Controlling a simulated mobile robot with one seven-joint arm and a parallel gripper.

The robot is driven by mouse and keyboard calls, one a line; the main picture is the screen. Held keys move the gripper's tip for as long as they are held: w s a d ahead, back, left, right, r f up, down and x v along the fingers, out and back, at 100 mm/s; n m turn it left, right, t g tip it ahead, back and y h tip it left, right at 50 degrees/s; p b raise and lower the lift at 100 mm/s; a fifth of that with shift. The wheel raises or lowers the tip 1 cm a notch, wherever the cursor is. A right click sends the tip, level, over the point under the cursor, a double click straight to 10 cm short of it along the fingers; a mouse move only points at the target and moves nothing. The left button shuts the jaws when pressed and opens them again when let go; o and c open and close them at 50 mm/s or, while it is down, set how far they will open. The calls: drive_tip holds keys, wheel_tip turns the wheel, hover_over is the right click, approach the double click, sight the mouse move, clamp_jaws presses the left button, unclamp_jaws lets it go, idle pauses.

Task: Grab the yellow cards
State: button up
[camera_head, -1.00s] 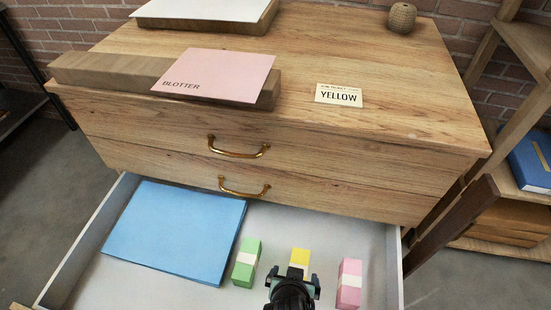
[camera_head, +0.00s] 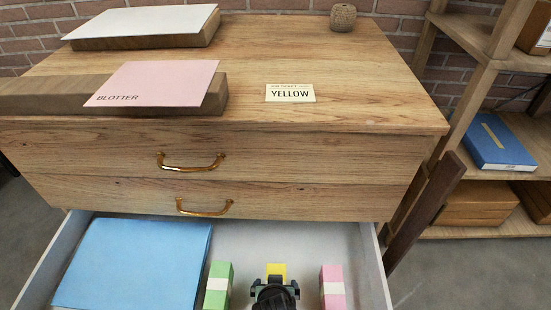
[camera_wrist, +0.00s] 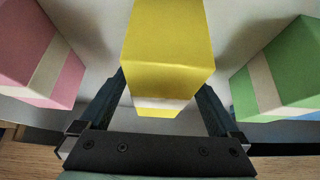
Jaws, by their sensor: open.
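The yellow cards (camera_head: 276,269) are a banded block standing in the open bottom drawer, between the green and pink blocks. In the head view my gripper (camera_head: 275,288) covers most of them. In the wrist view the yellow block (camera_wrist: 168,45) fills the upper middle, with a pale band near its lower end. My gripper (camera_wrist: 165,108) is open, with one finger on each side of the block's banded end. I cannot tell whether either finger touches it.
Green cards (camera_head: 218,284) stand left of my gripper and pink cards (camera_head: 332,286) right. Blue sheets (camera_head: 136,262) fill the left of the drawer (camera_head: 290,237). A YELLOW label (camera_head: 290,93) and a pink blotter (camera_head: 155,83) lie on the cabinet top. Shelves stand at right.

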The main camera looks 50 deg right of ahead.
drive_tip(key=shift+f, duration=0.15)
drive_tip(key=shift+w, duration=0.1)
clamp_jaws()
idle(0.3)
